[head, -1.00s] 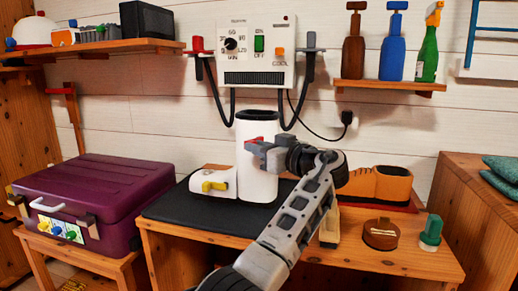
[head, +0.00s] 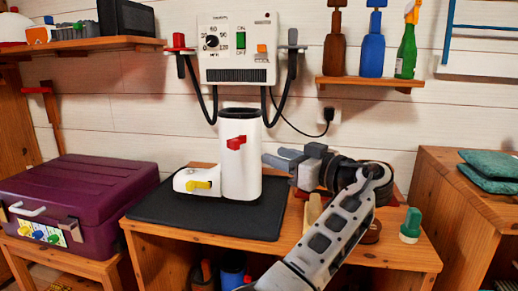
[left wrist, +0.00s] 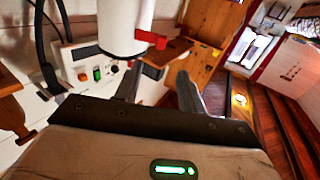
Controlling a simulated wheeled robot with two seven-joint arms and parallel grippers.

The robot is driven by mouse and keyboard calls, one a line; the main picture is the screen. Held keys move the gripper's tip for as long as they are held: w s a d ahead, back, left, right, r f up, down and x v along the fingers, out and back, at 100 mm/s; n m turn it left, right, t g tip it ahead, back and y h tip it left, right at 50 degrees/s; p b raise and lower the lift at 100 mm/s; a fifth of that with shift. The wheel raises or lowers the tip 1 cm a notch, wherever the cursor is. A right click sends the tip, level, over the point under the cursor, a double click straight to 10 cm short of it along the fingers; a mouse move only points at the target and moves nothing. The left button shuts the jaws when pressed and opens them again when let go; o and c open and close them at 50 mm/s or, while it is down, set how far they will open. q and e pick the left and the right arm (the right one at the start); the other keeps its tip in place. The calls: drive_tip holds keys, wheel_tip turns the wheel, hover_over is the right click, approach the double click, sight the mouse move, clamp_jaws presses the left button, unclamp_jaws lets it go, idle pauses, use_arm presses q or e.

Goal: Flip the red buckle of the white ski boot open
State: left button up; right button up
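The white ski boot (head: 240,175) stands upright on a black mat (head: 205,212) on the wooden bench, its toe to the left. Its red buckle (head: 236,143) is on the upper shaft; in the left wrist view the red buckle (left wrist: 151,39) sticks out from the white boot (left wrist: 118,22). A yellow buckle (head: 198,186) sits on the boot's foot. My left gripper (head: 279,158) is right of the shaft, apart from boot and buckle. In the left wrist view its fingers (left wrist: 160,88) are spread with nothing between them. My right gripper is not in view.
A wall dryer (head: 237,50) with dark hoses hangs behind the boot. A purple case (head: 80,200) is at the left. A green-handled brush (head: 411,225) stands on the bench at the right. My arm covers much of the bench's right side.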

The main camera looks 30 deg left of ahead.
use_arm(q)
drive_tip(key=shift+v, duration=2.25)
